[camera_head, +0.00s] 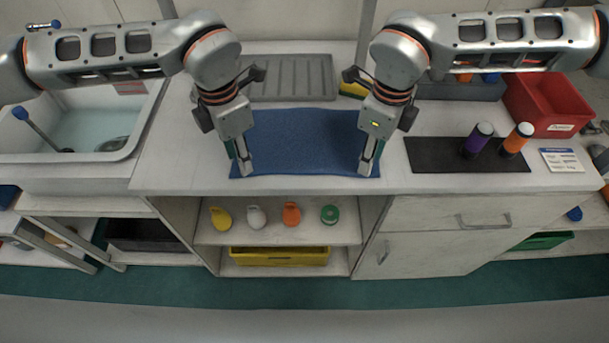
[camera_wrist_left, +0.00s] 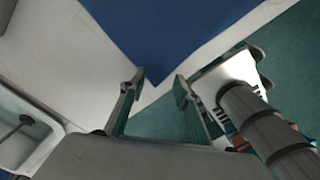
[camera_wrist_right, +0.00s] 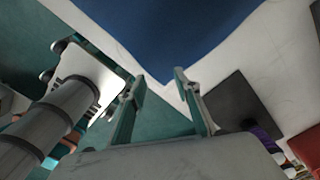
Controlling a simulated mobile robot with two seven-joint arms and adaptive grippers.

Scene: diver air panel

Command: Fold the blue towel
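The blue towel (camera_head: 305,140) lies flat and spread out on the white counter, its near edge close to the counter's front edge. My left gripper (camera_head: 246,172) is at the towel's near left corner, and my right gripper (camera_head: 367,170) is at its near right corner. In the left wrist view the fingers (camera_wrist_left: 155,95) stand apart, with the towel's corner (camera_wrist_left: 155,72) just ahead of the gap. In the right wrist view the fingers (camera_wrist_right: 163,92) are also apart, with the other corner (camera_wrist_right: 165,70) ahead between them. I cannot tell whether either gripper touches the cloth.
A grey ribbed tray (camera_head: 292,78) lies behind the towel. A sink (camera_head: 90,125) is at the left. A dark mat (camera_head: 440,155) with a purple bottle (camera_head: 478,140) and an orange bottle (camera_head: 516,140) is at the right, near a red bin (camera_head: 545,105) and a card (camera_head: 562,160).

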